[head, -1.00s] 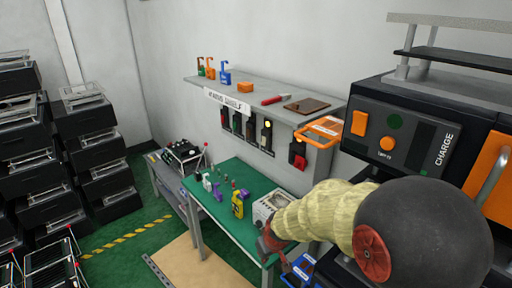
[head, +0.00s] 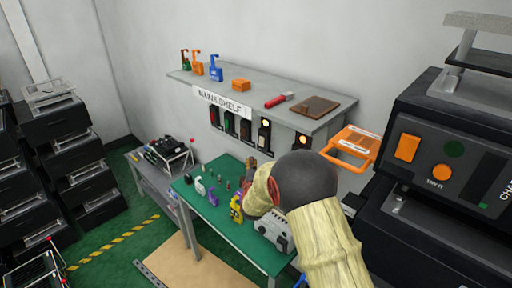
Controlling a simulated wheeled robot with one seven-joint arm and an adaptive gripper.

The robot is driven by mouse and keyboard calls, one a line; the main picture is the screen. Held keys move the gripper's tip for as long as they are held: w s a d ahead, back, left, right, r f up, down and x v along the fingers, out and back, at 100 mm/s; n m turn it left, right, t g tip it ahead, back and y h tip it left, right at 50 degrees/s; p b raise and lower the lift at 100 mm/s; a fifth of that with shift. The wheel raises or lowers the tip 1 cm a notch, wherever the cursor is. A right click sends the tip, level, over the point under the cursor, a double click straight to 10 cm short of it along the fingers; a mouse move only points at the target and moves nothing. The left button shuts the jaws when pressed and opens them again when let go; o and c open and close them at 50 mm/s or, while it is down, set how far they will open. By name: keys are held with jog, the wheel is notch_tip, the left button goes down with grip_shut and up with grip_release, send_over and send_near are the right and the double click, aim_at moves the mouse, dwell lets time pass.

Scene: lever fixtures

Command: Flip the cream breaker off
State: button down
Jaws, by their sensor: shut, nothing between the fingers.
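A row of breakers hangs on the wall under the grey shelf. The handles are too small to tell which is cream or how each lever stands. My gripper (head: 252,165) is just below the row, partly hidden by my wrist, and looks shut and empty. I cannot tell whether it touches a breaker.
The shelf (head: 330,121) holds padlocks (head: 215,68), a red-handled tool (head: 279,100) and a brown board (head: 313,106). An orange holder (head: 353,146) is on the wall at right. Below, a green table (head: 212,227) carries small items and a grey box (head: 272,232). A charger (head: 440,160) stands right.

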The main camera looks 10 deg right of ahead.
jog(key=shift+w+a+f, duration=0.1)
jog(key=shift+f, duration=0.05)
jog(key=p, duration=0.2)
send_near(261, 141)
jog(key=w+a+f, duration=0.2)
jog(key=w+a, duration=0.2)
jog(key=w+d, duration=0.2)
jog(key=shift+w+d+f, duration=0.1)
jog(key=shift+w+d, duration=0.2)
jog(key=shift+d, duration=0.1)
jog(key=shift+n, duration=0.3)
